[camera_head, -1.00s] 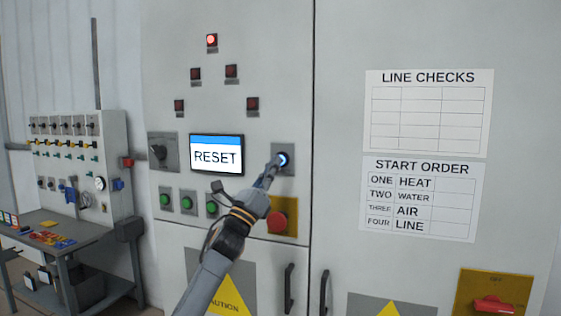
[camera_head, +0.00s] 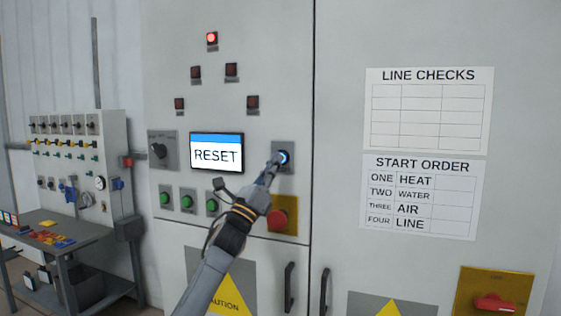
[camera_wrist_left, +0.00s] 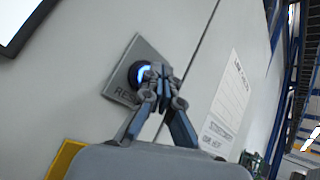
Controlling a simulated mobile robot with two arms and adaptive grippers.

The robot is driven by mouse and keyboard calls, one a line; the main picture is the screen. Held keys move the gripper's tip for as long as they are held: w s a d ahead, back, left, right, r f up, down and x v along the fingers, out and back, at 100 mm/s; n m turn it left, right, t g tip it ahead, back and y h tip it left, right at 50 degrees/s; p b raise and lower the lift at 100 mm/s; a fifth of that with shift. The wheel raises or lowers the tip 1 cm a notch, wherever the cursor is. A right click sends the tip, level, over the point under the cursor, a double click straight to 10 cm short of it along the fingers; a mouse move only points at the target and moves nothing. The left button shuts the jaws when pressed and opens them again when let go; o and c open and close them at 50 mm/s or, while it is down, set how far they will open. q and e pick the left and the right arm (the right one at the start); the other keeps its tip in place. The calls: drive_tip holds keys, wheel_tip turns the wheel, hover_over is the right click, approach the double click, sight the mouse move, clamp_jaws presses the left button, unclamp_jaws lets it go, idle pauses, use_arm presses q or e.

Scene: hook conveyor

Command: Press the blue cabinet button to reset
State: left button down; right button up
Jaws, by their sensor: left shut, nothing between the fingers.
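The blue cabinet button (camera_head: 284,157) glows on a grey square plate, right of the screen reading RESET (camera_head: 216,154). My left gripper (camera_head: 274,164) is shut and empty, with its fingertips at the button's face. In the left wrist view the shut fingertips (camera_wrist_left: 157,74) cover part of the blue-lit button (camera_wrist_left: 141,75). They seem to touch it, but how far the button is pushed in cannot be told. My right gripper is in no view.
A red mushroom button (camera_head: 277,219) on a yellow plate sits just below my left gripper. Green buttons (camera_head: 187,202) and a rotary switch (camera_head: 158,151) are to the left. One red lamp (camera_head: 212,39) is lit above. A workbench (camera_head: 85,237) stands at the far left.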

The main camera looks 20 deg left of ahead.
use_arm(q)
drive_tip(key=shift+w+b, duration=0.3)
drive_tip(key=shift+w, duration=0.25)
idle(0.7)
drive_tip(key=shift+s, duration=0.85)
drive_tip(key=s, duration=0.5)
drive_tip(key=shift+d, duration=0.1)
idle(0.3)
idle(0.6)
